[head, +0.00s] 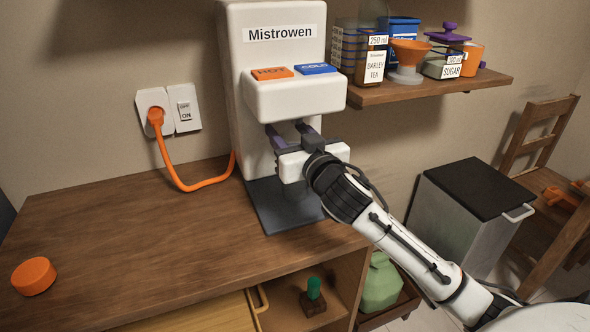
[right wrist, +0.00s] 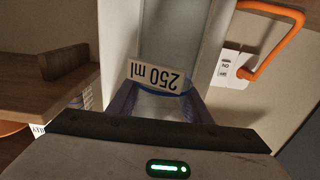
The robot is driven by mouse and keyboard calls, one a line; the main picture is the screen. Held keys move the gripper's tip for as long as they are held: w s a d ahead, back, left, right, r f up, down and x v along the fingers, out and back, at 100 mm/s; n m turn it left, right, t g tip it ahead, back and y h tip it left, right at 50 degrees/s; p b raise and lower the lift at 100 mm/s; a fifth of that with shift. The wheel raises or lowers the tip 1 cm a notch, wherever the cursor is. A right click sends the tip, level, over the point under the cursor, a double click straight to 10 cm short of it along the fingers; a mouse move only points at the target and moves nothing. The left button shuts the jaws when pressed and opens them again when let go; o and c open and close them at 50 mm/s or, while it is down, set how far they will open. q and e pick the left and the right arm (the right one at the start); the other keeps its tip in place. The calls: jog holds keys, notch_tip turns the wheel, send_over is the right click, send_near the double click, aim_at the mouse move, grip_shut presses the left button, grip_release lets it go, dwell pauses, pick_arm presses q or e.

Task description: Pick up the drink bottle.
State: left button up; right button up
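My right gripper (head: 292,128) reaches into the bay of the white drink machine (head: 278,30), above its dark drip tray (head: 290,215). In the right wrist view a whitish, see-through container with a "250 ml" label (right wrist: 158,76) stands between the bluish finger tips; it looks like the drink bottle. The label appears upside down. The fingers lie on either side of it, but I cannot tell whether they press on it. In the head view the gripper and machine hide most of this container. My left gripper is not in view.
A wall shelf (head: 440,88) at right holds a barley tea jar (head: 374,66), an orange funnel (head: 409,52) and a sugar jar (head: 443,66). An orange cord (head: 195,187) runs to the outlet. A bin (head: 470,205) stands right. The counter's left (head: 120,235) is mostly clear.

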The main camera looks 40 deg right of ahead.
jog(key=c, duration=0.7)
jog(key=shift+r, duration=0.1)
